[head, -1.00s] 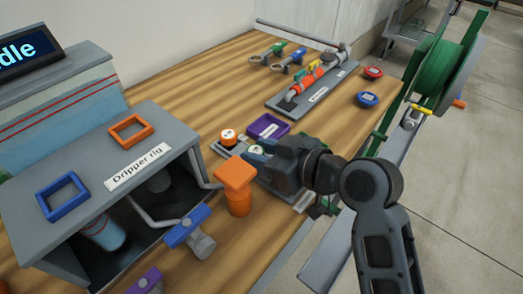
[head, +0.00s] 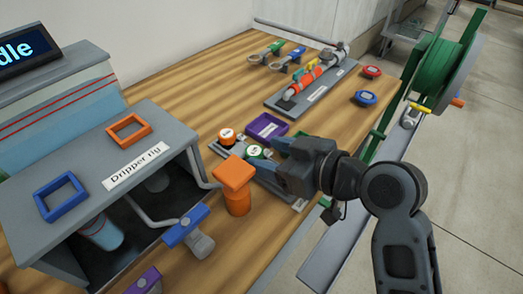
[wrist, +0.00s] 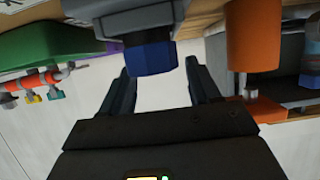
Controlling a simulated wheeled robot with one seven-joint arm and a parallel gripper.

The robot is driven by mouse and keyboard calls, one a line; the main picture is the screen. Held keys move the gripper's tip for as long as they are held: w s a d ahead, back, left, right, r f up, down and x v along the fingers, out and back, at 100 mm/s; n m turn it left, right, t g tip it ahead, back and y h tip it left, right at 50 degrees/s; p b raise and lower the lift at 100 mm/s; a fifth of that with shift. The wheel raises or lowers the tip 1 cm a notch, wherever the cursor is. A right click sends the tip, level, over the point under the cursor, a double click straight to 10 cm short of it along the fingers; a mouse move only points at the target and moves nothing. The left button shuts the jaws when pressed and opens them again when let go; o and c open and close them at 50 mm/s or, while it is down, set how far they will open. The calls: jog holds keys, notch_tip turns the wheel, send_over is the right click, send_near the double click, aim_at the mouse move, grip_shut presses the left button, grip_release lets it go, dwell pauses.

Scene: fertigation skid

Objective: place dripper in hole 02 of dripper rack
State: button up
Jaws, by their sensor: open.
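The dripper rack (head: 217,149) is a low grey block on the bench, partly hidden behind my gripper in the head view. An orange dripper (head: 227,136) and a green dripper (head: 255,152) with pale tops stand upright at its left part. My gripper (head: 264,157) is open beside the green dripper, at the rack's right part. In the wrist view a ridged blue cap (wrist: 148,58), seemingly another dripper, shows ahead of and between the open fingers, apart from them. The blue cap is hidden in the head view. I cannot read the hole numbers.
A purple tray (head: 267,127) lies just behind the rack. An orange-handled post (head: 235,185) and the dripper rig (head: 95,170) stand close on the left. A manifold on a grey plate (head: 312,88) and red and blue round pieces (head: 366,98) lie farther back.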

jog(key=v, duration=0.9)
jog(key=s+d+f+m+t+h, duration=0.4)
jog(key=s+d+f+m+h, duration=0.35)
jog(key=s+d+f, duration=0.45)
jog(key=s+d+r+m+t+h, duration=0.1)
jog(key=s+r, duration=0.2)
jog(key=s, duration=0.6)
jog(key=s+d+r+m+t+h, duration=0.1)
jog(key=s+r+m+h, duration=0.1)
jog(key=s, duration=0.7)
jog(key=shift+s+r, duration=0.25)
jog(key=shift+r, duration=0.65)
